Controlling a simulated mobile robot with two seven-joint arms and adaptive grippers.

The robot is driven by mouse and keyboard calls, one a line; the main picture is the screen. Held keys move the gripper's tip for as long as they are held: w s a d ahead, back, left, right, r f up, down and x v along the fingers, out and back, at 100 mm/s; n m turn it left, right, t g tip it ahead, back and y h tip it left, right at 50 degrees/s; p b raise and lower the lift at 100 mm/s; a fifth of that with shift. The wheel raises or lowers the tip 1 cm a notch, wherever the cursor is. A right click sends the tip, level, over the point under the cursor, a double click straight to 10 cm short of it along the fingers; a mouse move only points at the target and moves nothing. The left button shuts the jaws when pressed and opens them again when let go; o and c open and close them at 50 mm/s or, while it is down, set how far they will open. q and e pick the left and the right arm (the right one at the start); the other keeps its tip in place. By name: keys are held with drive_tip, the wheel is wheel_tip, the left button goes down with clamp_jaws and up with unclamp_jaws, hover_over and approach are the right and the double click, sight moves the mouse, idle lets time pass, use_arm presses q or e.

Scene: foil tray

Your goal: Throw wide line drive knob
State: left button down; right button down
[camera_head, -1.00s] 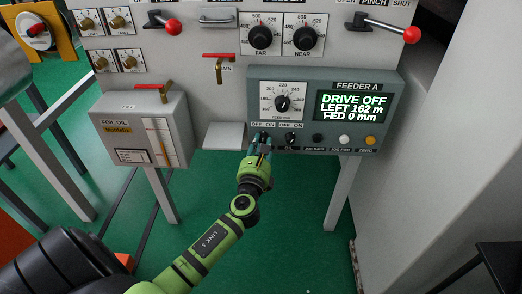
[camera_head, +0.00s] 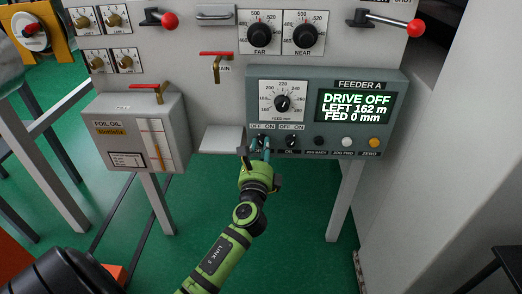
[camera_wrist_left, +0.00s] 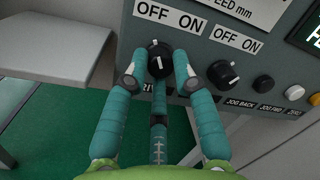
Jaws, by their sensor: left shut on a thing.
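The drive knob (camera_wrist_left: 158,56) is a small black rotary knob under an OFF/ON label on the Feeder A panel (camera_head: 350,83). Its white pointer mark stands roughly upright in the left wrist view. In the head view the knob is mostly hidden by my left gripper (camera_head: 259,149). The left gripper (camera_wrist_left: 158,68) is shut on the knob, with teal fingers at its left and right sides and a third finger below. The label under the knob is partly covered; "IVE" shows. The display (camera_head: 354,105) reads DRIVE OFF, LEFT 162 m, FED 0 mm. My right gripper is not in view.
The similar oil knob (camera_wrist_left: 224,74) sits close to the right finger. Jog back (camera_head: 319,141), jog forward and zero buttons follow to the right. A grey shelf (camera_head: 222,139) juts out left of the panel. The foil oil box (camera_head: 132,130) stands further left.

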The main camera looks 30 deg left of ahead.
use_arm(q)
drive_tip(key=shift+a+r, duration=0.15)
drive_tip(key=shift+r, duration=0.1)
drive_tip(key=c, duration=1)
unclamp_jaws()
drive_tip(key=shift+f, duration=0.1)
drive_tip(key=shift+s+f, duration=0.1)
drive_tip(key=shift+s+d+f, duration=0.1)
drive_tip(key=shift+s+d, duration=0.15)
drive_tip(key=shift+d, duration=0.05)
drive_tip(key=v, duration=1.1)
